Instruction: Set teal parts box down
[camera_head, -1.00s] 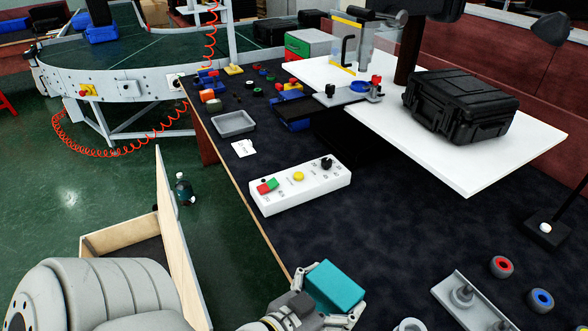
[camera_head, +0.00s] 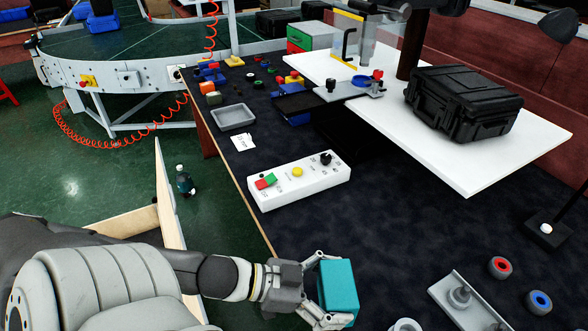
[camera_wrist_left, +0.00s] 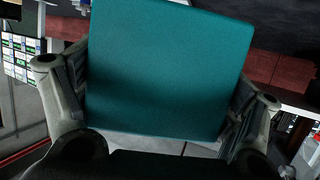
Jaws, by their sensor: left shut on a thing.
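The teal parts box (camera_head: 339,287) is a plain teal block, held over the near part of the dark workbench (camera_head: 300,230). My left gripper (camera_head: 325,290) comes in from the left and is shut on the box, with a finger on either side. In the left wrist view the box (camera_wrist_left: 165,70) fills the middle between the two fingers (camera_wrist_left: 160,100). I cannot tell how far the box is above the bench surface. My right gripper is not in view.
A white control box (camera_head: 300,182) with buttons stands beyond the teal box. A grey fixture (camera_head: 465,300), a red ring (camera_head: 500,267) and a blue ring (camera_head: 540,301) lie to the right. A black case (camera_head: 463,103) stands on a white board. Dark bench between them is clear.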

